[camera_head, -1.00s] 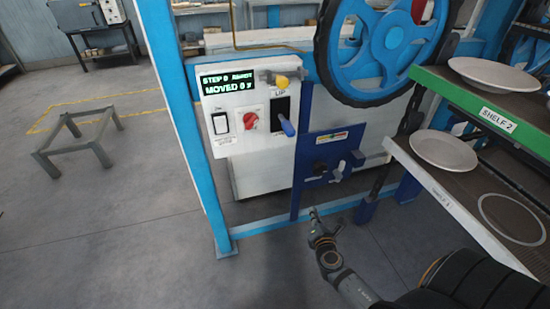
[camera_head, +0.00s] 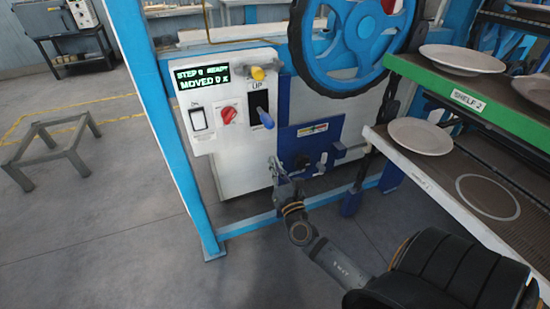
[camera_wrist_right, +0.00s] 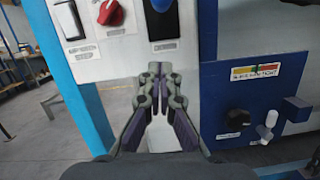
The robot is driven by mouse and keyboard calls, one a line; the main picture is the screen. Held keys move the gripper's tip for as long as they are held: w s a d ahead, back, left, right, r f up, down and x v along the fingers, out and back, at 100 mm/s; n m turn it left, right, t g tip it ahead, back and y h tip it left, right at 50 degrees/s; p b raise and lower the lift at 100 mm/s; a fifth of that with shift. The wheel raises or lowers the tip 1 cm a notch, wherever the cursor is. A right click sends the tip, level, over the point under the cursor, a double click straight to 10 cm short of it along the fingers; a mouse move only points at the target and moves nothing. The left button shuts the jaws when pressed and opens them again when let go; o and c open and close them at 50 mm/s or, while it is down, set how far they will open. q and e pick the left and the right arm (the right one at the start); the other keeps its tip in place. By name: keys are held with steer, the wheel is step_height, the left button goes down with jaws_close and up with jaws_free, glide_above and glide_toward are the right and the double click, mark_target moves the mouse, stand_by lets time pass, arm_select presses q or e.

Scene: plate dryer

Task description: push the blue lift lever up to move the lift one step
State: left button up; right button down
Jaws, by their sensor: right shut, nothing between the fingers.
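The blue lift lever (camera_head: 265,118) sticks out from its black plate, marked UP, on the right of the white control panel (camera_head: 205,146). Its blue knob hangs low on the plate. It also shows at the top of the right wrist view (camera_wrist_right: 162,6). My right gripper (camera_head: 276,165) is shut and empty, below the lever and apart from it. In the right wrist view its fingertips (camera_wrist_right: 160,68) point at the panel just under the lever plate. The display (camera_head: 202,75) reads STEP 0 READY, MOVED 0. My left gripper is not in view.
A red knob (camera_head: 229,115) and a white switch (camera_head: 199,119) sit left of the lever, a yellow knob (camera_head: 257,73) above. A blue box with knobs (camera_head: 310,145) is at lower right. Shelves with plates (camera_head: 420,136) stand right, beside a big blue wheel (camera_head: 352,45).

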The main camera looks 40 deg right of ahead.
mark_target(264, 117)
steer(key=w+d+r+p, duration=0.2)
steer(key=w+r+p, duration=0.2)
steer(key=w+r, duration=0.1)
steer(key=shift+x, duration=1)
steer(key=shift+s, duration=0.1)
